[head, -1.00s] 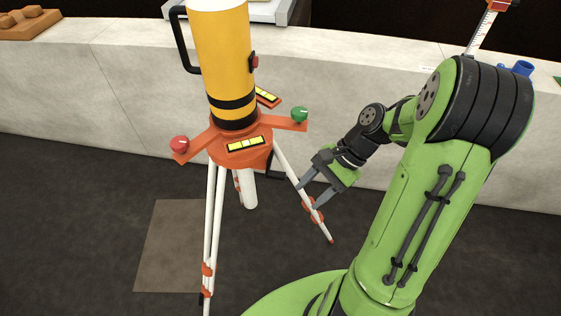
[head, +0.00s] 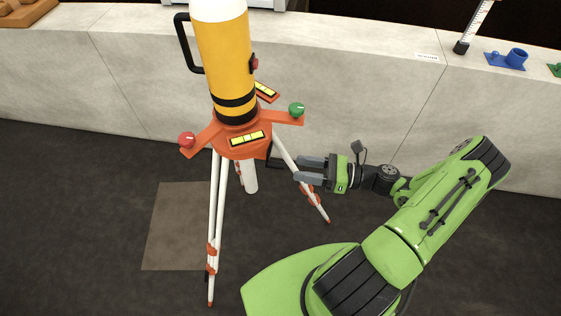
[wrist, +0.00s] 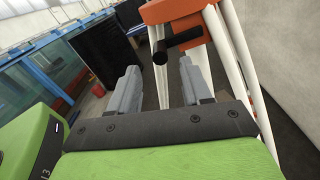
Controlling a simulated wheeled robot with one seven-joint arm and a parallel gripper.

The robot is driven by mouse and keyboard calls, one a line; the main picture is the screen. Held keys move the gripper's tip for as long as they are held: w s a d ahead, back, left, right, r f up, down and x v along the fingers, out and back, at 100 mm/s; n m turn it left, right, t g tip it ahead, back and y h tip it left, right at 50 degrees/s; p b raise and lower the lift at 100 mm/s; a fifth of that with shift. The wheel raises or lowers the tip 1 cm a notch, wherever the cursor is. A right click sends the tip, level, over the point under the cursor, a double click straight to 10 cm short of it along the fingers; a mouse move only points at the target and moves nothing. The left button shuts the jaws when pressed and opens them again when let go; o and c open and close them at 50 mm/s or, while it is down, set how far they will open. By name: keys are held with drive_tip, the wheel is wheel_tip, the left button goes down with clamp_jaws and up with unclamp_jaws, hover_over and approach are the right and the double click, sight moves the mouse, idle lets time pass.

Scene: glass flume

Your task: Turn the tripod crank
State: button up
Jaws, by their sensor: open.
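The tripod (head: 242,143) has an orange head and white legs and stands upright on the dark floor, carrying a yellow cylinder (head: 224,62) with black bands. In the wrist view the crank (wrist: 177,44) shows as a black handle under the orange head (wrist: 170,10), ahead of my gripper and slightly right of the middle. In the head view the crank (head: 276,162) is a small dark piece below the head's right side, partly hidden. My gripper (head: 303,169) is open and empty, its fingers pointing left towards the crank. In the wrist view the fingers (wrist: 162,88) are apart and short of the handle.
White tripod legs (wrist: 228,50) stand close by on the right in the wrist view. A red knob (head: 187,140) and a green knob (head: 296,109) sit on the head's arms. A pale stone wall (head: 350,110) runs behind.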

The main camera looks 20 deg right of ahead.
sight(280, 163)
drive_tip(key=x, duration=0.7)
drive_tip(key=shift+p, duration=0.35)
drive_tip(key=shift+s+d, duration=0.1)
clamp_jaws()
